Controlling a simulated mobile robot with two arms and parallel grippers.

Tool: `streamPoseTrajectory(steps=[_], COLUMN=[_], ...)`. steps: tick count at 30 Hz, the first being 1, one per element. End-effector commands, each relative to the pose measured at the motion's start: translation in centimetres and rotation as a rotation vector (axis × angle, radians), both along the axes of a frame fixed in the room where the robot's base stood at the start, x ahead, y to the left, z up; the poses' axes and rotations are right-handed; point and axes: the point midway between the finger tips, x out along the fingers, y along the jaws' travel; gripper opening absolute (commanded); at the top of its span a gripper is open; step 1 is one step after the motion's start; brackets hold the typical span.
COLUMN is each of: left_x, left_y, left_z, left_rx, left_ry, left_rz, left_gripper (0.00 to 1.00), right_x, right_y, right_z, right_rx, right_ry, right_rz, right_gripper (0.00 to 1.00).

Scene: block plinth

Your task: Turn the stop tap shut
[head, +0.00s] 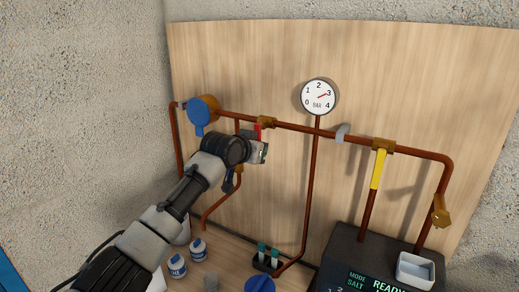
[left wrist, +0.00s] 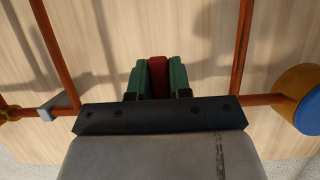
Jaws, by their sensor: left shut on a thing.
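A red tap handle (head: 258,130) shows just below a brass valve body (head: 266,121) on the horizontal copper pipe. My left gripper (head: 260,146) reaches up to it from the lower left and covers its lower part. In the left wrist view the green fingers of my left gripper (left wrist: 158,72) are shut on the red handle (left wrist: 158,66), one finger on each side. The valve body is hidden in that view. My right gripper is in neither view.
A blue-lidded brass meter (head: 203,109) sits left of the tap, and a yellow lever (head: 378,168) hangs on the right. A round gauge (head: 318,96) stands above the pipe. Bottles (head: 177,266), teal handles (head: 262,248) and a dark unit (head: 345,252) are below.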

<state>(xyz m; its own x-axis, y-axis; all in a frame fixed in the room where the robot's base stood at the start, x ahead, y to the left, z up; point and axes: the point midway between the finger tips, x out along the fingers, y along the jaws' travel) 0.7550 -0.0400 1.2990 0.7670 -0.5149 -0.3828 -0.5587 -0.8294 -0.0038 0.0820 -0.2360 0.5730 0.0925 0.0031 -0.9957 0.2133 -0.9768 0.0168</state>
Motion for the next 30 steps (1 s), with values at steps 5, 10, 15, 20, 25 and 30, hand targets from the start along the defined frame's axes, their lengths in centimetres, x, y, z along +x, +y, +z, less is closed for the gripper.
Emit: streamPoseTrajectory(steps=[5, 10, 15, 20, 25, 30], left_x=[0.05, 0.05, 0.05, 0.06, 0.06, -0.14], left_y=[0.09, 0.1, 0.11, 0.09, 0.08, 0.24], left_z=[-0.37, -0.38, -0.39, -0.25, -0.13, -0.05], left_rx=[0.015, 0.016, 0.016, 0.013, 0.011, 0.01], left_ry=[-0.003, -0.004, -0.004, -0.004, -0.005, -0.007], left_rz=[0.001, 0.0, 0.0, 0.0, 0.0, -0.001], left_gripper=[0.0, 0.0, 0.25, 0.45, 0.45, 0.45], right_x=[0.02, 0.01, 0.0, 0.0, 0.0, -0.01], right_y=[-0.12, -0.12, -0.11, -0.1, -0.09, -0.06], right_z=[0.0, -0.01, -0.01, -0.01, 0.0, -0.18], right_rx=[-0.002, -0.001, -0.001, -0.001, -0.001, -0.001], right_ry=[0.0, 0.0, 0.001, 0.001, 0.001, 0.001], right_rz=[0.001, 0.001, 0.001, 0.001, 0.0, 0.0], right_gripper=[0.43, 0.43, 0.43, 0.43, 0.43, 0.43])
